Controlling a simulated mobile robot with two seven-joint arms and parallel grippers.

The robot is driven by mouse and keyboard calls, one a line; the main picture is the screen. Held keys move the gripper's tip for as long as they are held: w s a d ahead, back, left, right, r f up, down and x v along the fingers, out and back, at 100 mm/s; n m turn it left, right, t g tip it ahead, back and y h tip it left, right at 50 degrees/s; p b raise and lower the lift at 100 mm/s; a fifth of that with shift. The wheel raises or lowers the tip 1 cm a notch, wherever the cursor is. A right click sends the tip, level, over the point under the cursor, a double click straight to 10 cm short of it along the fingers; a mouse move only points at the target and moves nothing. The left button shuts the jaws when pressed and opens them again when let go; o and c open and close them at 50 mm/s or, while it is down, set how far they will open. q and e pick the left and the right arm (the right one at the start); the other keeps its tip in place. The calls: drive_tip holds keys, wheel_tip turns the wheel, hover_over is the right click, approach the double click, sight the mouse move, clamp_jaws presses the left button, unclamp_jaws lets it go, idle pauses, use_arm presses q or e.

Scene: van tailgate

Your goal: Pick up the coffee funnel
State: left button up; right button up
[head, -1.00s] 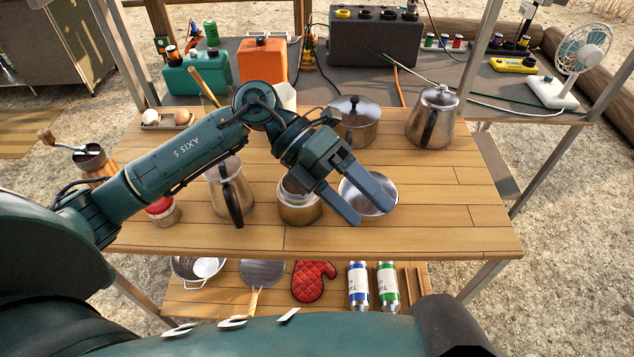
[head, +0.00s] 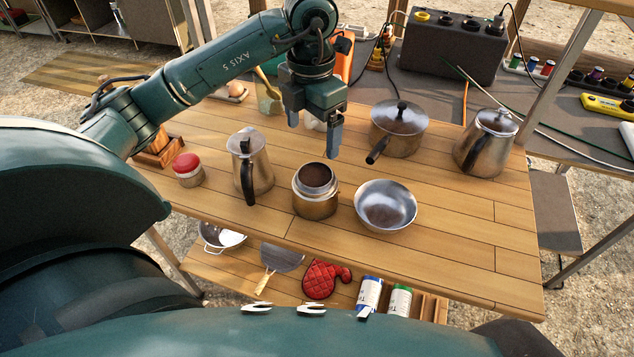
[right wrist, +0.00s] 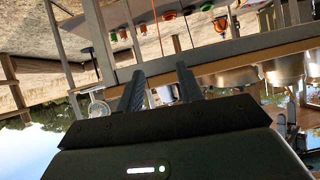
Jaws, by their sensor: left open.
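The coffee funnel (head: 317,176) shows as a round metal rim with dark brown grounds inside. It sits in the top of the moka pot base (head: 315,204), upright on the wooden table. My left gripper (head: 313,137) is open and empty, fingers pointing down, above and behind the funnel and apart from it. The moka pot's upper part (head: 250,165), with spout and black handle, stands left of the base. My right gripper (right wrist: 160,85) shows only in the right wrist view, its fingers apart with nothing visible held between them.
A metal bowl (head: 386,206) stands close right of the base. A lidded saucepan (head: 398,130) and a kettle (head: 487,143) are behind to the right. A red-lidded jar (head: 187,170) is at left. The table's front right is clear.

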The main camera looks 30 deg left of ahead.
sight(316, 180)
use_arm(q)
wheel_tip(316, 180, down, 4)
drive_tip(key=shift+r, duration=0.2)
drive_tip(key=shift+d+f+p, duration=0.25)
drive_tip(key=shift+f+p, duration=0.05)
drive_tip(key=shift+f, duration=1.1)
drive_tip(key=shift+d+f+p, duration=0.2)
drive_tip(key=shift+f+p, duration=0.05)
drive_tip(key=shift+f, duration=1.1)
drive_tip(key=shift+c, duration=0.3)
drive_tip(key=c, duration=0.8)
